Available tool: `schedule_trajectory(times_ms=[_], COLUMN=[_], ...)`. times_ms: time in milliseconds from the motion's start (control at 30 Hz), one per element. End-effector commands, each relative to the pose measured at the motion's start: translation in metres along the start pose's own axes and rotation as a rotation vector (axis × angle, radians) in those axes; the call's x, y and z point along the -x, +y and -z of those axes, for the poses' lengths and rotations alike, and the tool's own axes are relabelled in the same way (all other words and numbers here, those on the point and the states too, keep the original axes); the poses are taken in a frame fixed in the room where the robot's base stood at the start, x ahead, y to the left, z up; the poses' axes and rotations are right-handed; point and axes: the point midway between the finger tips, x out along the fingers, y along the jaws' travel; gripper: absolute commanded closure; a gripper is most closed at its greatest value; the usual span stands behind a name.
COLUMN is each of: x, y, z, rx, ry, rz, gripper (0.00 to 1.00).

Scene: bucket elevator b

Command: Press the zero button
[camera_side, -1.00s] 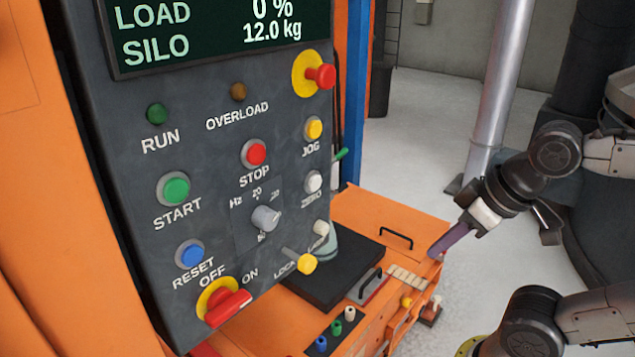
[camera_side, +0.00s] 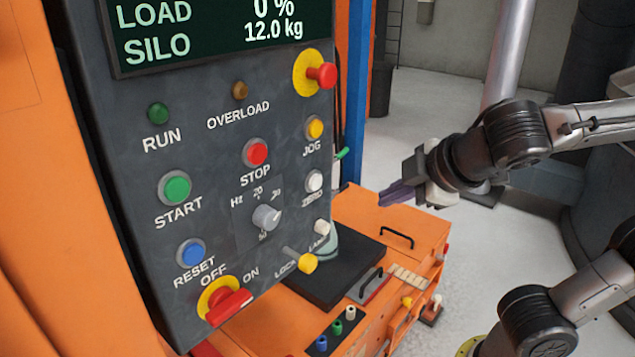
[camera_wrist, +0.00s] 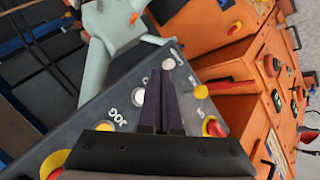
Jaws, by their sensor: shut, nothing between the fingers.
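The zero button (camera_side: 314,181) is a white round button on the right side of the dark control panel (camera_side: 215,130), below the yellow jog button (camera_side: 314,128). Its label shows just beneath it. In the wrist view the zero button (camera_wrist: 139,97) shows just left of the fingers, partly beside them. My gripper (camera_side: 383,195) is shut and empty, its dark purple fingers pointing left toward the panel. It is apart from the panel, to the right of the zero button and slightly lower in the side view.
A white lamp button (camera_side: 321,227) and a yellow lock knob (camera_side: 307,263) sit below. A red emergency stop (camera_side: 321,76) sticks out at the panel's upper right. An orange cabinet (camera_side: 370,215) with handles stands below. Free space lies between gripper and panel.

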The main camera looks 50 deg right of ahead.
Motion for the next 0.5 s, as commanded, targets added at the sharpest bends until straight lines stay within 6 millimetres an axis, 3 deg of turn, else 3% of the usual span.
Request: schedule_trajectory(times_ms=[200, 500], x=[0.004, 0.005], y=[-0.021, -0.023], z=[0.017, 0.018], rx=[0.082, 0.089], ry=[0.052, 0.059], rz=[0.036, 0.041], gripper=[1.00, 1.00])
